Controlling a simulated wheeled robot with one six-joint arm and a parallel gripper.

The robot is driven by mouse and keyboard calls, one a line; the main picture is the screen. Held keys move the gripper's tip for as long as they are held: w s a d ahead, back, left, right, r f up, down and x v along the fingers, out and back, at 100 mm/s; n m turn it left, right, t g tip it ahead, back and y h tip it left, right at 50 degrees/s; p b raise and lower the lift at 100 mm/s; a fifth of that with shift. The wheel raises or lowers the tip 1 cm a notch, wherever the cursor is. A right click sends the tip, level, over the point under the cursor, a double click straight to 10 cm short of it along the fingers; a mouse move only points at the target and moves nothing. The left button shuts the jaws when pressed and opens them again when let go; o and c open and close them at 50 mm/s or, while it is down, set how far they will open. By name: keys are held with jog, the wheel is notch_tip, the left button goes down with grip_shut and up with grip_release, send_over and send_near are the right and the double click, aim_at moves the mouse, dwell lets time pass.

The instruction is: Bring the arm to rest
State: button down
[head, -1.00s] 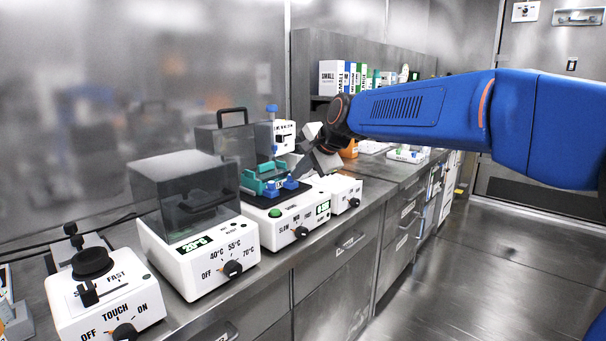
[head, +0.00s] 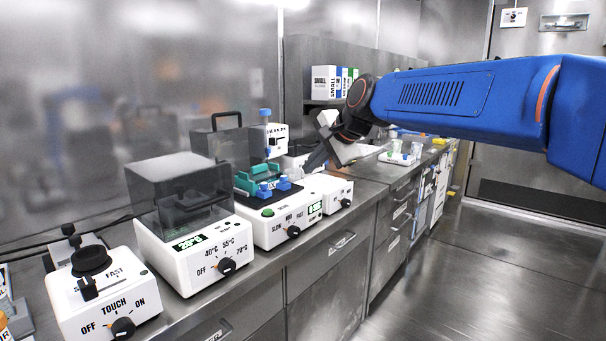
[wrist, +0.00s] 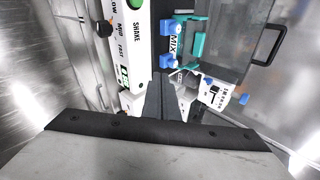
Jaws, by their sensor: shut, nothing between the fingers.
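My blue arm (head: 450,100) reaches in from the right side of the head view, above the edge of the bench. My gripper (head: 312,165) points down and left, near the shaker with the teal rack. In the wrist view the fingers of my gripper (wrist: 166,98) are together, with nothing between them. The shaker's white front panel (wrist: 142,45) lies beside them in that view.
The steel bench holds a white shaker (head: 278,229) with a teal rack (head: 250,181), a heater with a dark clear lid (head: 180,185) and a touch mixer (head: 105,305). White boxes (head: 324,83) stand on a shelf behind. The floor (head: 480,270) to the right is clear.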

jog(key=s+d+f+n+h, duration=0.2)
jog(key=s+d+f, duration=0.2)
jog(key=s+d, duration=0.5)
jog(key=s+d+f+n+h, duration=0.1)
jog(key=s+d+f+n, duration=0.3)
jog(key=s+d, duration=0.5)
jog(key=s+d+f+n+g+h, duration=0.1)
jog(key=s+d+f+n, duration=0.1)
jog(key=s+d+f, duration=0.4)
jog(key=s+d+f+n+g+h, duration=0.1)
jog(key=s+d+f, duration=0.4)
jog(key=s+f, duration=0.7)
jog(key=shift+s+d+n+h, duration=0.35)
jog(key=shift+s+n+h, duration=0.05)
jog(key=shift+s+h, duration=0.25)
